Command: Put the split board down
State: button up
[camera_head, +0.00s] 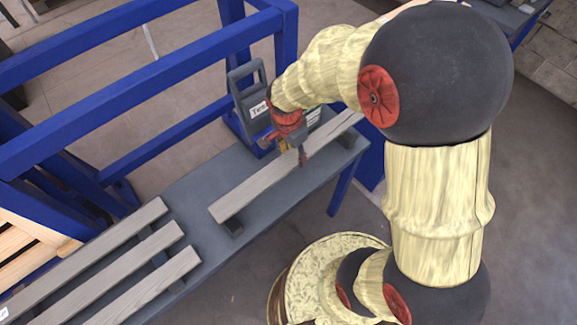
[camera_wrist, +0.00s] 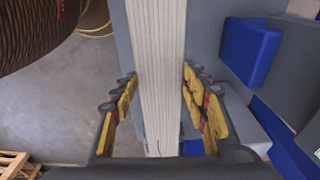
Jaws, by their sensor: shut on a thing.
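A long grey wooden board (camera_head: 250,187) lies lengthwise over the grey table (camera_head: 190,196), low above its top. My gripper (camera_head: 301,156) is shut across the middle of the board, from above. In the wrist view the pale grooved board (camera_wrist: 160,60) runs between the yellow finger pads of my gripper (camera_wrist: 158,90), one on each side.
Three similar grey boards (camera_head: 110,256) lie side by side at the left of the table. A blue frame (camera_head: 140,80) stands behind it. A dark grey case with a white label (camera_head: 247,92) stands at the back, near my gripper. Bare table lies between the boards.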

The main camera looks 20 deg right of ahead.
jog(key=shift+s+a+f, duration=0.15)
jog(key=shift+a+f, duration=0.5)
jog(key=shift+f, duration=0.15)
jog(key=shift+a+f+b, duration=0.15)
jog(key=shift+f+b, duration=0.2)
jog(key=shift+f, duration=0.55)
jog(key=shift+a+f+b, duration=0.1)
jog(key=shift+f+b, duration=0.2)
jog(key=shift+f, duration=0.6)
jog(key=shift+f, duration=0.15)
jog(key=o, duration=1.3)
jog(key=shift+o, duration=0.2)
